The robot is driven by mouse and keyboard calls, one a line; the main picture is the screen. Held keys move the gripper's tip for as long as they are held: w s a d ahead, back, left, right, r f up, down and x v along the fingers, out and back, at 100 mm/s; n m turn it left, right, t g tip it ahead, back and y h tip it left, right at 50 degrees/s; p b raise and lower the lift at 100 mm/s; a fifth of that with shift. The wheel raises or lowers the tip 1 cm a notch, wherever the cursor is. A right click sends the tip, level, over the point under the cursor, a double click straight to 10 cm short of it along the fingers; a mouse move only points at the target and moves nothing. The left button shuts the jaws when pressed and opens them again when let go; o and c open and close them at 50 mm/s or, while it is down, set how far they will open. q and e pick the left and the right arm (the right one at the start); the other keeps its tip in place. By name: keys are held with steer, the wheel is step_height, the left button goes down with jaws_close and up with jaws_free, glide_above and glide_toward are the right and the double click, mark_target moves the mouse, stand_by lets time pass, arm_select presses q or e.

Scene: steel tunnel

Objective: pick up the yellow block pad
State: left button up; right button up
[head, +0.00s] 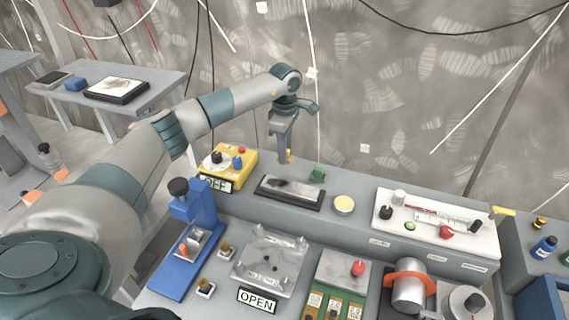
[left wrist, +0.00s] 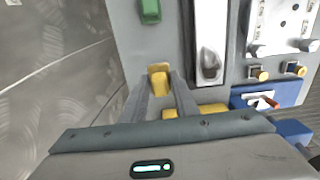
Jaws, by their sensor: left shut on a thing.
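The yellow block pad (head: 289,157) is a small yellow piece at the back edge of the bench in the head view, mostly covered by my gripper. In the left wrist view the yellow block pad (left wrist: 159,81) sits between the two fingertips. My left gripper (head: 286,150) points down and is shut on it; the fingers close in around it in the left wrist view (left wrist: 160,74). Whether the pad touches the bench top is hard to tell. My right gripper is not in view.
A yellow control box (head: 234,168) stands left of the gripper. A dark shallow tray (head: 290,193) and a green block (head: 317,174) lie close by. A blue press (head: 186,235), a clear plate (head: 270,262) and a white panel (head: 435,222) crowd the bench.

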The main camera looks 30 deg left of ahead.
arm_select(q)
steer(key=d+r+b, duration=0.4)
steer(key=d+r, duration=0.2)
steer(key=d, duration=0.5)
steer(key=shift+d+r, duration=0.3)
steer(key=shift+o, duration=0.6)
